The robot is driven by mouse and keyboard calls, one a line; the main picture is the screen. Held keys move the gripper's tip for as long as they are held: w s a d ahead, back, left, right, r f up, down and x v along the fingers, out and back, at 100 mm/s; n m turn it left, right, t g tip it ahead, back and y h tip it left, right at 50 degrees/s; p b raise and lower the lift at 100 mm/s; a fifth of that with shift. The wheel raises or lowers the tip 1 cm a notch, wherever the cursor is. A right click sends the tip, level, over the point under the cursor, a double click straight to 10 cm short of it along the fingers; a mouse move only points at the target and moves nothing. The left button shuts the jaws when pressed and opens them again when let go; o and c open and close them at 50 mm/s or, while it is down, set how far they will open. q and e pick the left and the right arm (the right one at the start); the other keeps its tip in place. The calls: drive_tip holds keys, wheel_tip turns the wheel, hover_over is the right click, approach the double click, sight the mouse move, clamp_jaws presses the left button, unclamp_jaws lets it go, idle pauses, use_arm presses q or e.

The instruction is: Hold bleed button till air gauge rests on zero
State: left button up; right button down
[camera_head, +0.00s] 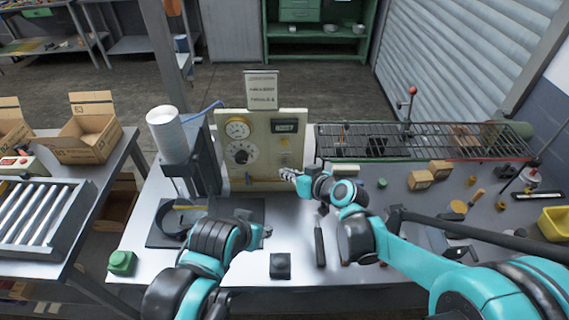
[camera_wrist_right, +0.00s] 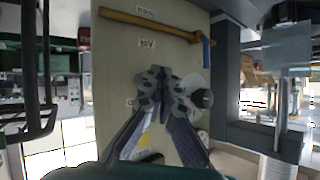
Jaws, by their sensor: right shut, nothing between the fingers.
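The cream control panel (camera_head: 262,165) stands upright on the bench. It carries a round air gauge (camera_head: 237,129) at upper left, whose needle is too small to read. Below it is a black knob on a pale dial (camera_head: 240,152); the knob also shows in the wrist view (camera_wrist_right: 203,98). My right gripper (camera_head: 287,174) is shut and empty in front of the panel's lower right. In the wrist view its closed fingertips (camera_wrist_right: 160,78) cover part of the panel face; contact is unclear. I cannot make out the bleed button. My left gripper (camera_head: 262,232) is low over the bench, its fingers unclear.
A yellow bar (camera_wrist_right: 150,24) runs along the panel's lower edge. A dark stand with a white cylinder (camera_head: 168,135) is left of the panel. A wire rack (camera_head: 425,142) is at right. A black block (camera_head: 280,265) and green piece (camera_head: 122,263) lie near the front edge.

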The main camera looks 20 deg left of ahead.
drive_tip(key=s, duration=0.2)
drive_tip(key=s+d, duration=0.1)
drive_tip(key=s, duration=0.1)
drive_tip(key=shift+s+d, duration=0.1)
drive_tip(key=shift+s, duration=0.05)
idle(0.4)
drive_tip(key=s+d+m+h, duration=0.2)
drive_tip(key=s+d, duration=0.3)
drive_tip(key=d, duration=0.5)
drive_tip(key=s+d+f+m+h+b, duration=0.1)
drive_tip(key=s+d+m+h, duration=0.2)
drive_tip(key=d, duration=0.8)
drive_tip(key=s+d+m+h+b, duration=0.1)
drive_tip(key=s+d+m+h, duration=0.2)
drive_tip(key=d, duration=0.7)
drive_tip(key=s+h, duration=0.2)
drive_tip(key=s, duration=0.2)
drive_tip(key=shift+d+f, duration=0.3)
drive_tip(key=shift+d, duration=0.05)
